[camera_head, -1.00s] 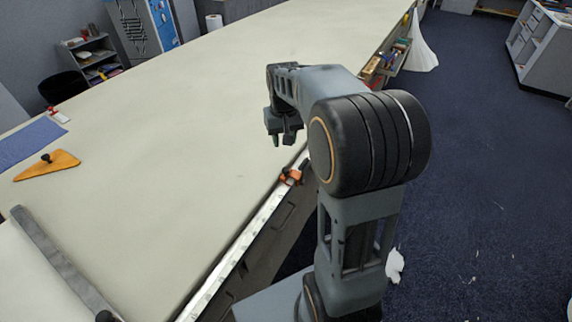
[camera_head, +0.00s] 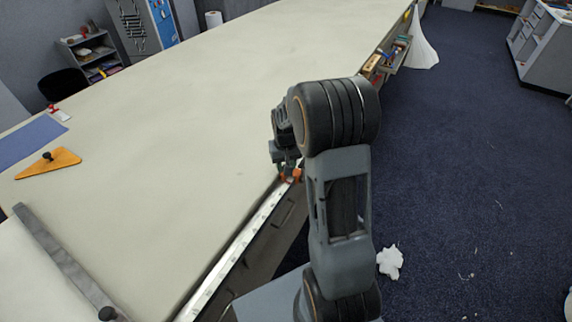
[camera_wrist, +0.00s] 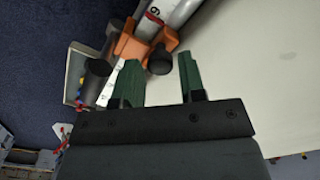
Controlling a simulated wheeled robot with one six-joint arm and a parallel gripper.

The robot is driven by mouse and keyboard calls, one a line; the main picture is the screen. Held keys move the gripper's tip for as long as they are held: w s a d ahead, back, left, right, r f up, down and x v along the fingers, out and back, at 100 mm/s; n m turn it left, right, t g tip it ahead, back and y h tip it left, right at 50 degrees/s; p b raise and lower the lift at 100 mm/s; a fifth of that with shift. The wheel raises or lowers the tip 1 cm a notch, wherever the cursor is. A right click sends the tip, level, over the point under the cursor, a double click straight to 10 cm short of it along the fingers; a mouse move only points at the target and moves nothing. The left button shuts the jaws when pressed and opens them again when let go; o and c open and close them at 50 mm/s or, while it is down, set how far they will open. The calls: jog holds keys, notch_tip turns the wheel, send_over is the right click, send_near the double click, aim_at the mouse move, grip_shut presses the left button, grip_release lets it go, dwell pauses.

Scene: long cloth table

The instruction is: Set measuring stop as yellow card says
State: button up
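The orange measuring stop (camera_head: 291,175) sits on the white measuring rail (camera_head: 236,247) along the table's edge. In the wrist view the stop (camera_wrist: 132,47) has a black knob (camera_wrist: 160,62) and straddles the rail (camera_wrist: 152,17), where one digit shows. My gripper (camera_head: 286,168) is low over the stop. Its two green fingers (camera_wrist: 160,78) are apart, with the black knob just beyond the gap between them. I cannot tell if they touch it. No card is readable; a small yellow patch (camera_head: 407,19) shows at the table's far right edge.
The cloth table (camera_head: 170,140) is mostly clear. An orange triangle with a black knob (camera_head: 48,165), a blue mat (camera_head: 28,142) and a grey bar (camera_head: 62,260) lie at left. A shelf of items (camera_head: 388,60) hangs on the right edge. White scrap (camera_head: 390,262) lies on the floor.

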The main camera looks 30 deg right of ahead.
jog(key=shift+f, duration=0.35)
grip_shut()
